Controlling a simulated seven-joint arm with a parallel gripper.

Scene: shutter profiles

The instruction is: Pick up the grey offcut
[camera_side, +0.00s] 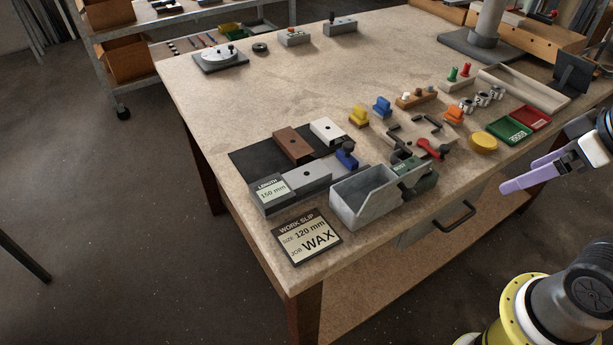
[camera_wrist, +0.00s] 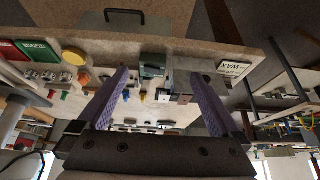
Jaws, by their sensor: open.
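A grey block with a dark hole in its top (camera_side: 307,174), which looks like the grey offcut, lies in a dark grey fixture (camera_side: 276,204) near the front edge of the bench. The fixture carries a "LENGTH 150 mm" plate and a blue knob. My gripper (camera_side: 535,172) has lavender fingers and hangs off the right side of the bench, well away from the block. In the wrist view, its two fingers (camera_wrist: 158,76) are spread wide with nothing between them. I cannot single out the grey block there.
A brown block (camera_side: 292,146) and a white block (camera_side: 327,131) lie on a black mat (camera_side: 247,159) behind the fixture. A grey open bin (camera_side: 362,203) stands just right of it. A work slip (camera_side: 308,238) reads "120 mm, WAX".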

